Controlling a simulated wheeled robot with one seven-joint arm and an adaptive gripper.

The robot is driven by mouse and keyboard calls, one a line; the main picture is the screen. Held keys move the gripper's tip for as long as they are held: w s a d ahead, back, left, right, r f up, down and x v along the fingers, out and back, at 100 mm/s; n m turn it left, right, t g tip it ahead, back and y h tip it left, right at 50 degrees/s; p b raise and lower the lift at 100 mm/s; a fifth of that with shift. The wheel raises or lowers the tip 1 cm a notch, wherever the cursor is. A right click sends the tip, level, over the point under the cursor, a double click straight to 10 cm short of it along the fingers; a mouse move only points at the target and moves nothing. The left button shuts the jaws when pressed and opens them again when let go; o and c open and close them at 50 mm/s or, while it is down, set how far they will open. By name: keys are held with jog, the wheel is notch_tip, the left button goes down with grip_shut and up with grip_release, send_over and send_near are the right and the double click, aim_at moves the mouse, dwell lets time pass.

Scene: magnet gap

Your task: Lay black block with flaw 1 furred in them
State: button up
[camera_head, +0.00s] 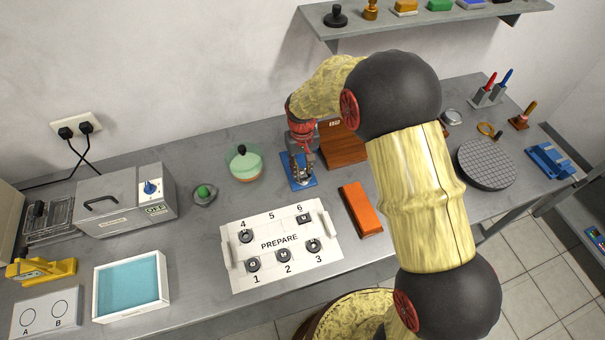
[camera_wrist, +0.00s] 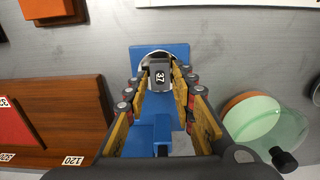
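My gripper (camera_head: 301,170) points down over a small blue stand (camera_head: 300,185) near the back of the bench. The block is at a round silver part of the blue stand (camera_wrist: 148,53). I cannot tell whether the pads touch it. A white board labelled PREPARE (camera_head: 262,246) lies in front, numbered 1 to 6. Dark pieces sit by 1 (camera_head: 253,264), 2 (camera_head: 284,255), 3 (camera_head: 314,246), 4 (camera_head: 245,236) and 6 (camera_head: 304,219). Place 5 looks bare.
An orange block (camera_head: 361,209) lies right of the board, and a brown wooden box (camera_head: 343,147) stands behind it. A green glass bowl (camera_head: 245,165) is left of the stand. A grey machine (camera_head: 128,203), teal-floored tray (camera_head: 132,286) and A/B plate (camera_head: 44,315) are further left.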

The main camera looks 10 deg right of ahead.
grip_shut()
jog(key=shift+r, duration=0.1)
jog(key=shift+r+p, duration=1.6)
jog(key=shift+r, duration=0.8)
